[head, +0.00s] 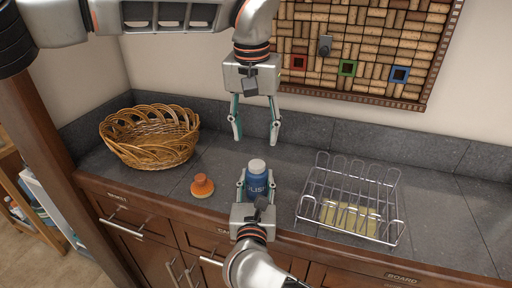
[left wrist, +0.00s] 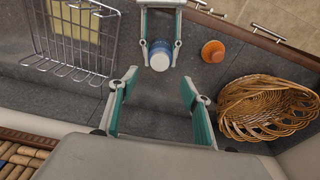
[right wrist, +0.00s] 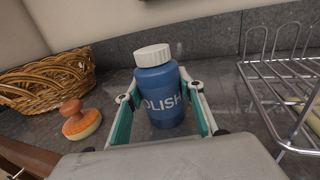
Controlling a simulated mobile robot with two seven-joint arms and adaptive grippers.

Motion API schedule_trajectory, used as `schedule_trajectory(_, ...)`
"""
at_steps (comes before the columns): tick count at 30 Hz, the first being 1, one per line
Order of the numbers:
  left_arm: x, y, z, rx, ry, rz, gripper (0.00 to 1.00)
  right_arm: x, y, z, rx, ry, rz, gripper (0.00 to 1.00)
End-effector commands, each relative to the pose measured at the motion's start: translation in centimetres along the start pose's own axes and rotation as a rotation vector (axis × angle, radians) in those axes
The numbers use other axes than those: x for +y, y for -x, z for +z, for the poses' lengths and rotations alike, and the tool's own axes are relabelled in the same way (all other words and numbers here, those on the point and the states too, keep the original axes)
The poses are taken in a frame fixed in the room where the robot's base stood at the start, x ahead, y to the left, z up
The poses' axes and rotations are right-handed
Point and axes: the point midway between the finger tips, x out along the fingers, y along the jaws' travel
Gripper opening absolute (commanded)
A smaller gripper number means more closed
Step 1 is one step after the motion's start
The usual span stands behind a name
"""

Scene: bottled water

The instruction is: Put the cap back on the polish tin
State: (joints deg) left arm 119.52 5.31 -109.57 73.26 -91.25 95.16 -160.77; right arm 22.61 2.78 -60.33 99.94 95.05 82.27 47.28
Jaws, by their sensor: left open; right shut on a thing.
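The polish tin (head: 257,186) is a blue bottle with white lettering, standing upright near the counter's front edge. A white ridged cap (right wrist: 153,55) sits on its top in the right wrist view; I cannot tell how tightly it is on. My right gripper (head: 256,183) is shut on the tin's body, one finger on each side. My left gripper (head: 255,139) is open and empty, pointing down behind and above the tin. In the left wrist view the tin's cap (left wrist: 160,61) lies just beyond the open left fingers, apart from them.
An orange-topped scrub brush (head: 202,186) lies left of the tin. A wicker basket (head: 150,157) stands at the back left. A wire rack (head: 309,197) with a yellow sponge (head: 350,218) stands to the right. A cork board hangs on the wall behind. Grey counter is clear around the tin.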

Motion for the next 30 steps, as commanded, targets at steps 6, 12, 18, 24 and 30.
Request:
schedule_trajectory(6,0.0,2.6,0.0,0.0,0.0,0.0,0.48,0.0,0.0,0.0,0.0,0.0,0.0,0.0)
schedule_trajectory(12,0.1,3.1,0.0,-0.001,0.0,0.0,0.48,0.0,0.0,0.0,0.0,0.0,0.0,0.0)
schedule_trajectory(18,0.0,3.1,0.0,-0.001,0.0,0.0,0.48,0.0,0.0,0.0,0.0,0.0,0.0,0.4)
schedule_trajectory(24,0.0,3.1,0.0,-0.001,0.0,0.0,0.48,0.0,0.0,0.0,0.0,0.0,0.0,0.57)
schedule_trajectory(30,0.0,3.1,0.0,-0.001,0.0,0.0,0.48,0.0,0.1,0.0,0.0,0.0,0.0,0.57)
